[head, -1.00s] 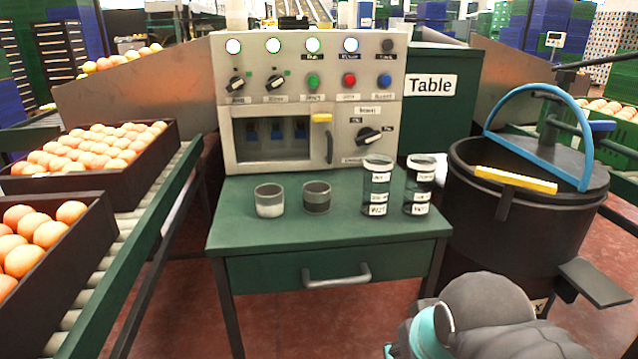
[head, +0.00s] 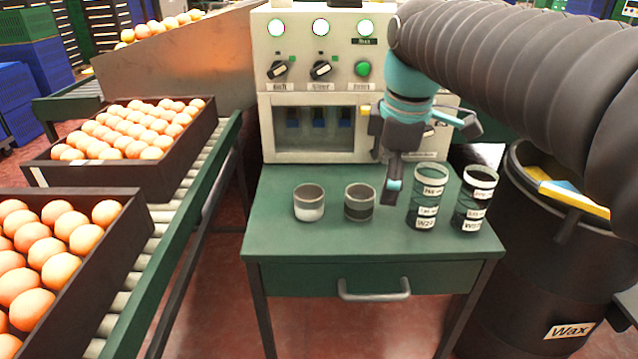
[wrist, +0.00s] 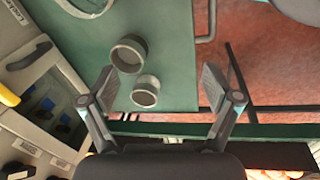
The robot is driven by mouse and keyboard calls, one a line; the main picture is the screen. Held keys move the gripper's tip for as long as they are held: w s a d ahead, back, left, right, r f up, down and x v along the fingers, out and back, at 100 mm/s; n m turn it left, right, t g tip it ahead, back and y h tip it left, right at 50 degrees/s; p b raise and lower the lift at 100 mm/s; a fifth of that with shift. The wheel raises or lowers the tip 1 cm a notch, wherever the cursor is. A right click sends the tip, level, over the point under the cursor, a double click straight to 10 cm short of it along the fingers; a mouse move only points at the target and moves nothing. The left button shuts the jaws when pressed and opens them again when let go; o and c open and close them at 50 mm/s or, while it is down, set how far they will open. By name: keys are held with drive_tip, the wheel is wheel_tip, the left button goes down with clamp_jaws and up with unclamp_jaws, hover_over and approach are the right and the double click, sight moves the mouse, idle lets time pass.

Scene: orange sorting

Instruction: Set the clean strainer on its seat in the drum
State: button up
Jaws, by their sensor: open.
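Two small grey-rimmed cups stand on the green table: one with a white lower part (head: 309,203) and one with a dark lower part (head: 360,203). Which is the clean strainer is not certain; no label shows on either. My gripper (head: 428,158) is open and empty, above the table's back right, in front of the control panel. In the wrist view, the nearer cup (wrist: 145,92) and the farther cup (wrist: 128,53) lie below and between the spread fingers, apart from them. The black drum (head: 540,265), labelled Wax, stands right of the table; my arm hides much of its top and its seat.
Two labelled dark jars, left (head: 427,198) and right (head: 474,200), stand close right of the cups. The control panel (head: 290,95) rises behind the table (head: 290,240). Orange crates (head: 135,170) on rollers stand left. A yellow bar (head: 575,200) crosses the drum top.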

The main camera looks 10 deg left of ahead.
drive_tip(key=w+a+r+n+p, duration=0.1)
drive_tip(key=w+a+r+n, duration=0.2)
drive_tip(key=a+n, duration=0.3)
drive_tip(key=n+g, duration=0.2)
drive_tip(key=n, duration=0.3)
hover_over(309, 194)
drive_tip(key=s, duration=0.3)
drive_tip(key=shift+h, duration=0.4)
wheel_tip(309, 194, down, 8)
drive_tip(key=shift+r, duration=0.15)
drive_tip(key=shift+w+d+f+b, duration=0.15)
drive_tip(key=shift+f+b, duration=0.05)
drive_tip(key=shift+f, duration=1.2)
drive_tip(key=shift+w+d+f+b, duration=0.15)
drive_tip(key=shift+f+b, duration=0.05)
drive_tip(key=shift+f, duration=1.15)
drive_tip(key=c, duration=1.4)
drive_tip(key=shift+r, duration=0.15)
